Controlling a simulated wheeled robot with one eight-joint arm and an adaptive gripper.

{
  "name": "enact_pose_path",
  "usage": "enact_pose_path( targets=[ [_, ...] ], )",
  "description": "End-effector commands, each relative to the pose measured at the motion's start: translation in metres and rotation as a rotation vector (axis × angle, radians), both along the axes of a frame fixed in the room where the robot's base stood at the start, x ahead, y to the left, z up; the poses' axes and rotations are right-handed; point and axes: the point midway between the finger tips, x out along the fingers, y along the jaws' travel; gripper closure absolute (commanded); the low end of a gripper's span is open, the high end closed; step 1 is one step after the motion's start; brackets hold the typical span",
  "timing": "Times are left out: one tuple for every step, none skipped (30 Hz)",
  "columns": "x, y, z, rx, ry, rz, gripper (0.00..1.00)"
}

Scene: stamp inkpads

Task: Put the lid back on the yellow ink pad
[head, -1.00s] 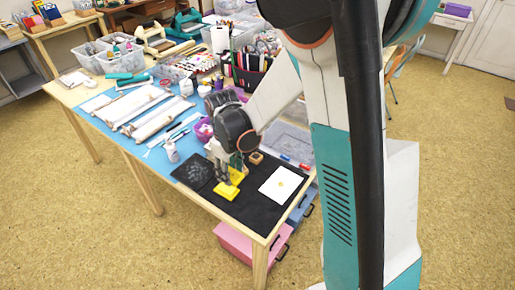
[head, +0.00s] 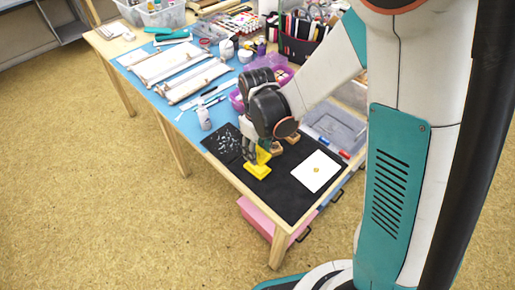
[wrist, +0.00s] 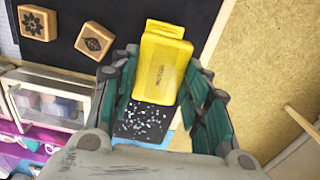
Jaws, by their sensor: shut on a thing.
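My gripper (wrist: 161,66) is shut on the yellow lid (wrist: 160,70), with one finger on each side of it in the wrist view. The yellow ink pad (wrist: 166,28) shows just beyond the lid, partly covered by it. In the head view, the yellow ink pad (head: 257,171) is on the black mat near the table's front edge. My gripper (head: 250,157) is right over it, with the lid (head: 263,155) beside the fingers. I cannot tell whether lid and pad touch.
The black mat (head: 290,196) carries a white card (head: 317,171) with a small yellow mark. Wooden stamps (wrist: 95,40) and (wrist: 38,22) lie near the pad. A dark speckled sheet (head: 222,142) is to the left. A white bottle (head: 204,118) stands behind it.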

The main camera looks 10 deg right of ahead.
Motion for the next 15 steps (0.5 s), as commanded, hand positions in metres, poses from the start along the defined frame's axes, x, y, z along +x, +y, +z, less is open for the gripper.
enact_pose_path(
  targets=[
    [0.0, 0.0, -0.005, 0.0, 0.0, 0.0, 0.7],
    [0.0, 0.0, -0.007, 0.0, 0.0, 0.0, 0.7],
    [0.0, 0.0, -0.011, 0.0, 0.0, 0.0, 0.7],
    [0.0, 0.0, -0.013, 0.0, 0.0, 0.0, 0.7],
    [0.0, 0.0, -0.016, 0.0, 0.0, 0.0, 0.7],
    [0.0, 0.0, -0.019, 0.0, 0.0, 0.0, 0.7],
    [0.0, 0.0, -0.022, 0.0, 0.0, 0.0, 0.7],
    [0.0, 0.0, -0.025, 0.0, 0.0, 0.0, 0.7],
    [0.0, 0.0, -0.028, 0.0, 0.0, 0.0, 0.7],
    [0.001, 0.0, -0.031, 0.0, 0.0, 0.0, 0.7],
    [0.001, 0.0, -0.034, 0.0, 0.0, 0.0, 0.7],
    [0.001, 0.0, -0.038, 0.0, 0.0, 0.0, 0.7],
    [0.001, 0.0, -0.04, 0.0, 0.0, 0.0, 0.7],
    [0.001, 0.0, -0.042, 0.0, 0.0, 0.0, 0.7],
    [0.001, 0.0, -0.045, 0.0, 0.0, 0.0, 0.7]
  ],
)
